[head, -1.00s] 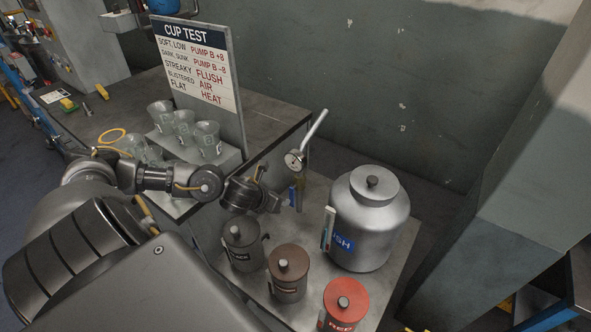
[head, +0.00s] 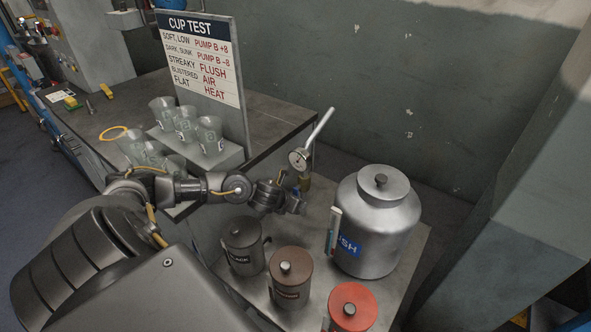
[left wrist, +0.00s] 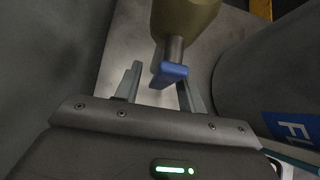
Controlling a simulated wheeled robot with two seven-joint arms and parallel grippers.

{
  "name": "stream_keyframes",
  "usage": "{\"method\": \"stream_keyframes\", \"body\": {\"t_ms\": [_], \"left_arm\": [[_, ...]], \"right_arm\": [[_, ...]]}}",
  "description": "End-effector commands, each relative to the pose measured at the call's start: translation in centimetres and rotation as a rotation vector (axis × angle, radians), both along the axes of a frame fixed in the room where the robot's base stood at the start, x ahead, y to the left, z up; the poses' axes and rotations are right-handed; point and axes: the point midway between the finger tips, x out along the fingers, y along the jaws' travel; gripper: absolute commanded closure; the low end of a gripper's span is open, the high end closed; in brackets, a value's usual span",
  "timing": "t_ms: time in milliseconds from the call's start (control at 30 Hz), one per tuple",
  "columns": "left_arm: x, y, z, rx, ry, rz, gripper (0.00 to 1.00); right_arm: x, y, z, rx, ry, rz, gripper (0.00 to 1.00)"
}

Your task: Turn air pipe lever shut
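The air pipe (head: 318,133) is a slanted pale tube with a round gauge (head: 298,160) at its lower end, behind the silver tank. Below the gauge is a brass valve body (head: 305,182), large at the top of the left wrist view (left wrist: 183,18). A short blue lever (left wrist: 172,73) sticks out from the valve on a metal stem. My left gripper (head: 293,203) is close beside the valve. In the left wrist view its two fingers (left wrist: 158,88) are apart, with the lever's end between them, nearer the right finger. I cannot tell whether they touch. My right gripper is not in view.
A silver tank (head: 376,225) with a blue label stands right of the valve. Black (head: 243,246), brown (head: 289,277) and red (head: 351,308) canisters stand in front. A cup-test board (head: 200,65) and several clear cups (head: 184,124) are on the bench behind my arm.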

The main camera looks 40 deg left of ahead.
Motion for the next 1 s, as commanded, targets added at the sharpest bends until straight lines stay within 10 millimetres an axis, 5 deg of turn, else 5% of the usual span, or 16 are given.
{"method": "stream_keyframes", "body": {"t_ms": [333,633,1000], "left_arm": [[0.24,0.05,-0.23,0.001,0.001,0.000,0.61],[0.22,0.05,-0.23,0.001,0.001,0.001,1.00],[0.78,0.13,-0.36,0.013,0.000,0.001,1.00]], "right_arm": [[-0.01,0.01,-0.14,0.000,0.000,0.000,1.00],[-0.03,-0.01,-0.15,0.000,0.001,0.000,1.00],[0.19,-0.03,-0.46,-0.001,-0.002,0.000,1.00]]}}
